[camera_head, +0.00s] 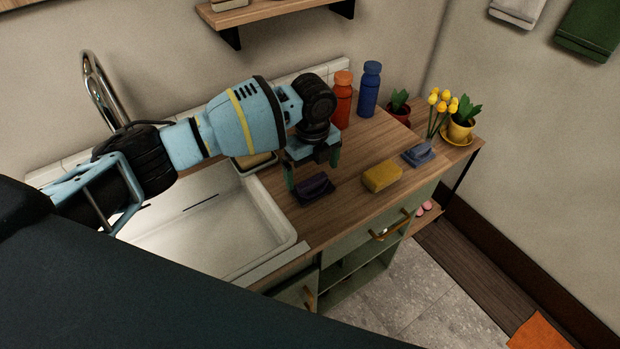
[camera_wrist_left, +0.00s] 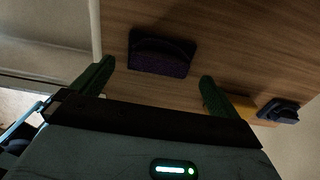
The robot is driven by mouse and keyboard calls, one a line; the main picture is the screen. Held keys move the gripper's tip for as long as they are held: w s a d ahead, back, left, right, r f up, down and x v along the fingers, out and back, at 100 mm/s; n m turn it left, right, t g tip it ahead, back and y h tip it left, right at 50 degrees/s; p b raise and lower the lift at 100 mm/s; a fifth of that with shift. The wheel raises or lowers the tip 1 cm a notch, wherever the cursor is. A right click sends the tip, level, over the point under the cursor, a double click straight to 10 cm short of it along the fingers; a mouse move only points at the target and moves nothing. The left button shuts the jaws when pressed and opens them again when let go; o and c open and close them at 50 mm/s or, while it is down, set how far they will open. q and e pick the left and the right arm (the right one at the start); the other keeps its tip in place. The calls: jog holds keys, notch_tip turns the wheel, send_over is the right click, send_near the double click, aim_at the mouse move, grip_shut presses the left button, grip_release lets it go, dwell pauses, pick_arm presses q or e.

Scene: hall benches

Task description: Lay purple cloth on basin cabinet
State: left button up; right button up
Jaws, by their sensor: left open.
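The purple cloth (camera_head: 314,188) lies folded on the wooden top of the basin cabinet (camera_head: 345,215), just right of the white basin. It also shows in the left wrist view (camera_wrist_left: 161,54), ahead of and between my fingers. My left gripper (camera_head: 313,172) is open and empty, pointing down close to the cloth. In the left wrist view my left gripper's two green fingers (camera_wrist_left: 158,80) are spread wide, with the cloth apart from them. My right gripper is not in view.
A yellow sponge (camera_head: 381,176) and a blue-grey brush-like item (camera_head: 418,155) lie right of the cloth. Red (camera_head: 341,99) and blue (camera_head: 369,88) bottles stand behind. The white basin (camera_head: 215,235) is at left. A shelf (camera_head: 262,12) hangs above.

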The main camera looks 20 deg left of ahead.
aim_at(312, 181)
pick_arm(q)
notch_tip(312, 181, up, 8)
jog(key=p, duration=0.1)
jog(key=shift+r+p, duration=0.15)
jog(key=shift+p, duration=0.2)
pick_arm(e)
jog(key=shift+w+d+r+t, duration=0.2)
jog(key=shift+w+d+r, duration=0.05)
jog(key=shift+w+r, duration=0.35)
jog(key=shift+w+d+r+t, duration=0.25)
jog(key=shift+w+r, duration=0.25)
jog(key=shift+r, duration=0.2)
pick_arm(q)
jog(key=shift+s, duration=0.1)
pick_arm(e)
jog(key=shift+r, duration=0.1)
